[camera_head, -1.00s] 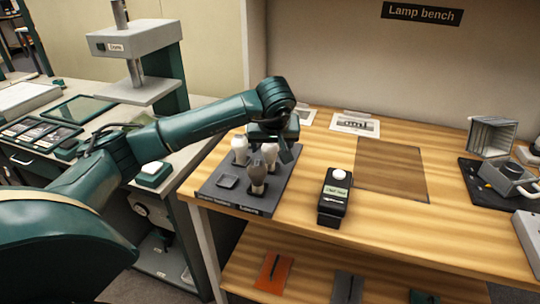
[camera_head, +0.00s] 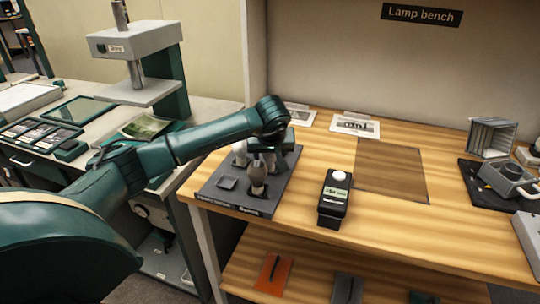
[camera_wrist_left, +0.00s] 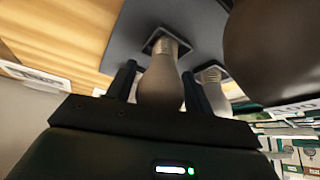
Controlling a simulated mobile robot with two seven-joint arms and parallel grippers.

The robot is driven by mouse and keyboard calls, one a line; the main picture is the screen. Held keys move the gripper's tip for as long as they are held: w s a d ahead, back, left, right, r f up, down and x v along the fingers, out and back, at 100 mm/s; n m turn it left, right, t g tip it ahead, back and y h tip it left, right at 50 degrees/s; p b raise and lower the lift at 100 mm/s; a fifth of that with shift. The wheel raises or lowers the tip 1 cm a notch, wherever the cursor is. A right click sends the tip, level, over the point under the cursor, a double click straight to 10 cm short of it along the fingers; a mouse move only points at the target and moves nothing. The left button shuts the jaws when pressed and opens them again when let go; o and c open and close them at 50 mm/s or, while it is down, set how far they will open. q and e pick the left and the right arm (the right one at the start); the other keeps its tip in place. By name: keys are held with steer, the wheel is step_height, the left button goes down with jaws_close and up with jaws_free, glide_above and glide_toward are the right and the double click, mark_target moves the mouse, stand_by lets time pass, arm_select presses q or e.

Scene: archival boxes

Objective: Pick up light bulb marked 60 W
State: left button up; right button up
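In the head view a dark grey tray (camera_head: 225,203) at the left end of the wooden bench holds several upright bulbs. A brownish bulb (camera_head: 258,173) stands at the front and a white bulb (camera_head: 240,157) behind it. My left gripper (camera_head: 272,152) is low over the tray's back part and hides what is between its fingers there. In the left wrist view, the left gripper's fingers (camera_wrist_left: 156,76) straddle a pale bulb (camera_wrist_left: 160,84) whose base sits in a tray socket. A gap shows between bulb and left finger. I cannot read a 60 W mark. My right gripper is not in view.
A large dark bulb (camera_wrist_left: 280,50) is close beside the fingers, and another pale bulb (camera_wrist_left: 212,90) stands behind the right finger. A black handheld device (camera_head: 334,195) with a white dome stands right of the tray. The brown mat (camera_head: 390,170) is bare.

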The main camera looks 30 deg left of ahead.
arm_select(q)
steer(key=c, duration=0.7)
